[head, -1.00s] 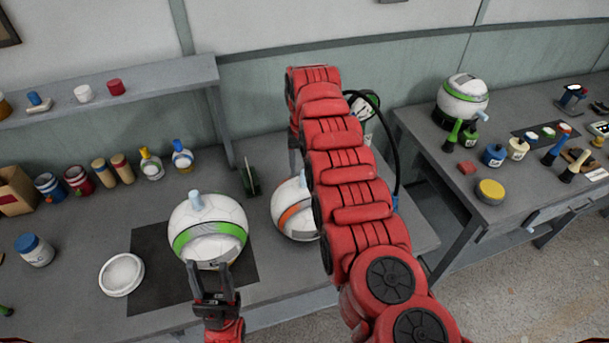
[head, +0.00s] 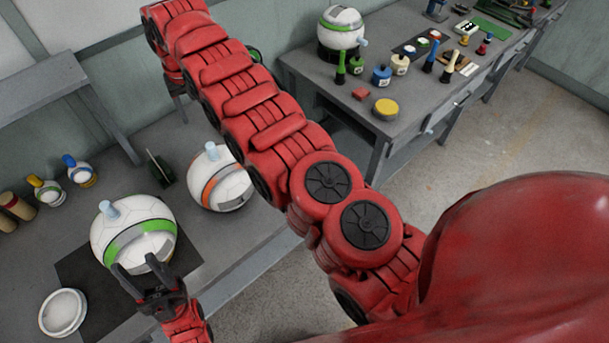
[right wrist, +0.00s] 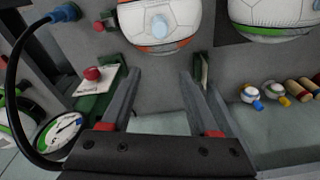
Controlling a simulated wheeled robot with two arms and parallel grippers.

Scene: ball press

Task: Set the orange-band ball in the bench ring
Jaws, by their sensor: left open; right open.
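The orange-band ball (head: 221,180) is white with an orange stripe and a pale blue peg. It rests on the bench left of my right arm, and tops the right wrist view (right wrist: 155,22). A similar green-band ball (head: 133,232) sits on a dark mat. A white round ring or dish (head: 62,312), perhaps the bench ring, lies left of the mat. My left gripper (head: 135,265) is open in front of the green-band ball; contact is unclear. My right gripper (right wrist: 160,75) is open and empty, pointing toward the orange-band ball but apart from it.
A pressure gauge (right wrist: 60,132) with a black hose and a red button (right wrist: 92,74) on a green block stand beside my right gripper. A second bench (head: 400,110) at right holds another ball (head: 342,28) and several stamps.

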